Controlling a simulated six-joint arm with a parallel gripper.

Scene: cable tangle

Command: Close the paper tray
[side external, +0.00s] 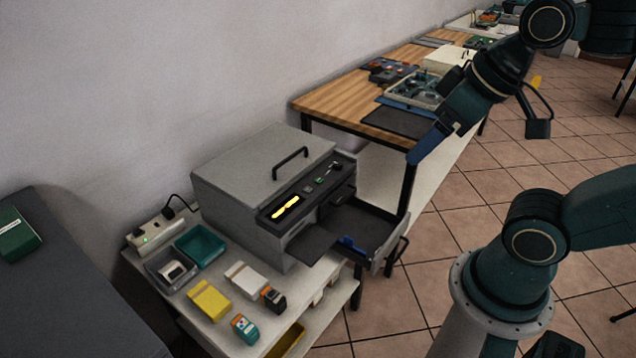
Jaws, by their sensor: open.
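The paper tray (368,222) is a dark open drawer with a grey front. It is pulled out from the right side of the grey printer (255,190). A dark handle (397,254) shows on its front. A small blue item (348,242) lies in the tray. A dark flat shelf (312,240) juts from the printer beside it. My gripper (418,154), with blue fingers, hangs above and to the right of the tray, apart from it. It is open and holds nothing visible.
The printer stands on a white table (222,322) with a teal bin (201,245), a power strip (155,238), a yellow pad (209,300) and small cartridges (244,328). A wooden bench (345,97) with electronics stands behind. Tiled floor is clear right of the tray.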

